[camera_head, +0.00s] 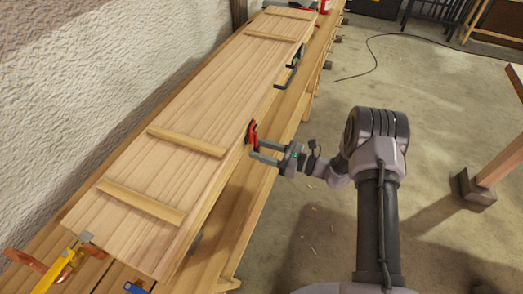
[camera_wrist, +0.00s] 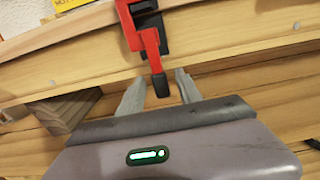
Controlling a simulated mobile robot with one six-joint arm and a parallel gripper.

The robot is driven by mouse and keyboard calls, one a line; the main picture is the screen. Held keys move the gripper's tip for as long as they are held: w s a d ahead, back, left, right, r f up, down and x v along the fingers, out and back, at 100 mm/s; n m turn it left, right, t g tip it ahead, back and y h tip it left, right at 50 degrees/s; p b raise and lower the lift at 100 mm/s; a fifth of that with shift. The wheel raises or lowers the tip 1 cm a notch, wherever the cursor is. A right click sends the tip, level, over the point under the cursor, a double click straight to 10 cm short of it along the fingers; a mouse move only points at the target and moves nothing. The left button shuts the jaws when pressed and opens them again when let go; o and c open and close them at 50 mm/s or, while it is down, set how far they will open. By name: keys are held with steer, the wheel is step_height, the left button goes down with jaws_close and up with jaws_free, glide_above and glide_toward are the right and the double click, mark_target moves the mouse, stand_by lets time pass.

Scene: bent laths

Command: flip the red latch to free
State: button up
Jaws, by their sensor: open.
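The red latch (camera_head: 252,133) with black parts is fixed on the right-hand long edge of the wooden lath panel (camera_head: 180,115). In the wrist view the red latch (camera_wrist: 153,48) hangs down from the panel edge, its black tip lowest. My gripper (camera_head: 253,150) is at the latch, its jaws open. In the wrist view the two fingers of my gripper (camera_wrist: 159,77) stand on either side of the latch's lower end, with a gap on each side. I cannot tell whether they touch it.
A black and green fitting (camera_head: 293,66) sits farther up the same edge. A yellow clamp (camera_head: 64,268) and an orange handle (camera_head: 24,259) are at the near left end. A white wall (camera_head: 90,75) borders the bench. The concrete floor on the right is mostly clear, with a cable.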

jaws_close()
stand_by(1.4)
